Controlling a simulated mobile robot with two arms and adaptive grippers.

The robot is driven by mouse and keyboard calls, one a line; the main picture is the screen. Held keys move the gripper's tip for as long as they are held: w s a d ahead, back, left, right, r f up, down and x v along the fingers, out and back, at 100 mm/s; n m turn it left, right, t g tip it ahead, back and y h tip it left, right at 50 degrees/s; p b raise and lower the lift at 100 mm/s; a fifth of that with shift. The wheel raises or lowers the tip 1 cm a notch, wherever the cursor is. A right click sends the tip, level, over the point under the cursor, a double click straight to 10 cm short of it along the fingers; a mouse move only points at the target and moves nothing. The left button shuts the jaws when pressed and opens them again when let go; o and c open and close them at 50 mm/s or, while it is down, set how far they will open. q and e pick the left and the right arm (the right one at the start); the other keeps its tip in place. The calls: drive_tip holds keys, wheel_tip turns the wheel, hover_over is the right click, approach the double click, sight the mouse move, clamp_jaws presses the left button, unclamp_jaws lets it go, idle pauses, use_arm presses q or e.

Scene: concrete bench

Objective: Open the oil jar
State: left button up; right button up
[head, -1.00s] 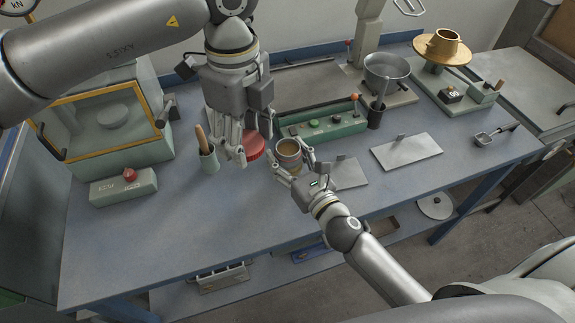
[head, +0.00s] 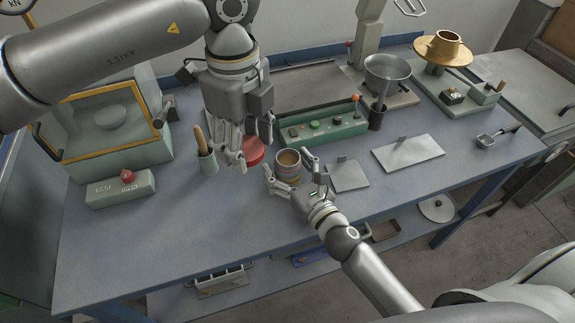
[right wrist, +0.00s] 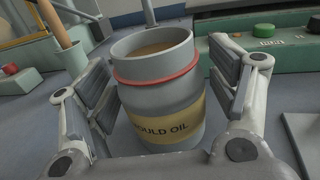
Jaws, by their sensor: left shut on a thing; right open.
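The oil jar (head: 288,167) stands upright on the bench with its top open. In the right wrist view the grey jar (right wrist: 160,88) shows brown contents, a red ring below its rim and a tan label reading "MOULD OIL". My right gripper (right wrist: 160,97) is open, with one finger on each side of the jar. My left gripper (head: 241,160) points down to the left of the jar and is shut on the red lid (head: 256,152), held apart from the jar. Its fingers partly hide the lid.
A cup with a wooden-handled tool (head: 207,162) stands left of the lid. A green control box (head: 322,129) is behind the jar. Flat metal plates (head: 408,153) lie to the right. The bench front (head: 190,225) is clear.

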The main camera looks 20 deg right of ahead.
sight(246, 148)
use_arm(q)
drive_tip(key=shift+r, duration=0.15)
use_arm(e)
drive_tip(key=shift+r, duration=0.15)
use_arm(q)
wheel_tip(246, 148, down, 3)
drive_tip(key=b, duration=0.2)
drive_tip(key=shift+b, duration=0.4)
use_arm(e)
drive_tip(key=v, duration=1)
drive_tip(key=shift+s, duration=0.35)
use_arm(q)
drive_tip(key=shift+f, duration=0.2)
use_arm(e)
drive_tip(key=shift+s+d, duration=0.2)
drive_tip(key=shift+s, duration=0.45)
